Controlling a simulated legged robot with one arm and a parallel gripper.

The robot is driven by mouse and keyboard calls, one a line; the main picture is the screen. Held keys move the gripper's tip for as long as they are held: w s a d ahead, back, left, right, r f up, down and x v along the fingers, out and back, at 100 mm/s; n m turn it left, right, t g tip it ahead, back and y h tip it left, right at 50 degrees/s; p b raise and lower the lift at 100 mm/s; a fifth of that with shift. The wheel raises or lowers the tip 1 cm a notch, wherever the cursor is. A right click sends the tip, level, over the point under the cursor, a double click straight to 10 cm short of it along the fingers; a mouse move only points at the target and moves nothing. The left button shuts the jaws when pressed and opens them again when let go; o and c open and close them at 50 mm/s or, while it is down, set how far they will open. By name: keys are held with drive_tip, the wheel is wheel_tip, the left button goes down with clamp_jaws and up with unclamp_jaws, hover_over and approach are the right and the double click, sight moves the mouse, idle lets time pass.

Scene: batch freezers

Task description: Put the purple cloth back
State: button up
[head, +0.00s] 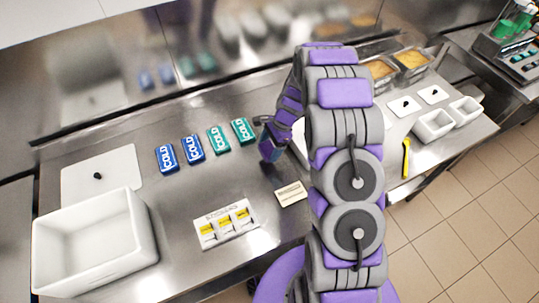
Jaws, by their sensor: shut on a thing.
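My gripper (268,150) is at the end of my purple and grey arm, low over the middle of the steel counter (160,205). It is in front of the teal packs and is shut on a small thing. A dark purple patch shows at its tip. I cannot tell whether this is the purple cloth or part of my gripper. No other purple cloth stands out on the counter. My arm hides part of the counter's right half.
Two blue packs (166,158) and two teal packs (218,140) lie behind. A white tub (95,245), a white lid (102,172), a yellow-marked holder (226,224) and a cream card (291,193) are around. White trays (433,126) and a yellow tool (406,158) are right.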

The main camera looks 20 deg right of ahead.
drive_tip(key=f, duration=0.1)
drive_tip(key=d+f, duration=0.2)
drive_tip(key=f, duration=0.1)
drive_tip(key=shift+d+f, duration=0.1)
drive_tip(key=shift+f, duration=0.25)
drive_tip(key=shift+a, duration=0.65)
drive_tip(key=o, duration=0.6)
drive_tip(key=shift+a, duration=0.2)
drive_tip(key=shift+o, duration=1.2)
drive_tip(key=shift+d, duration=0.65)
drive_tip(key=shift+w+a+r, duration=0.1)
drive_tip(key=shift+r, duration=0.35)
drive_tip(key=s+d+p+v, duration=0.1)
drive_tip(key=v, duration=1)
drive_tip(key=s+a+r+n, duration=0.3)
drive_tip(key=s+a+r, duration=0.15)
drive_tip(key=r, duration=0.35)
drive_tip(key=s+a+r+n+h, duration=0.1)
drive_tip(key=s+r+n, duration=0.4)
drive_tip(key=s, duration=0.5)
drive_tip(key=s+a+r+n+h, duration=0.2)
drive_tip(key=s+r+n, duration=0.1)
drive_tip(key=s+r, duration=0.55)
drive_tip(key=s+d+n+h, duration=0.1)
drive_tip(key=s+n, duration=0.3)
drive_tip(key=s, duration=1)
drive_tip(key=shift+s+d+f+n+g, duration=0.2)
drive_tip(key=shift+n+g, duration=0.2)
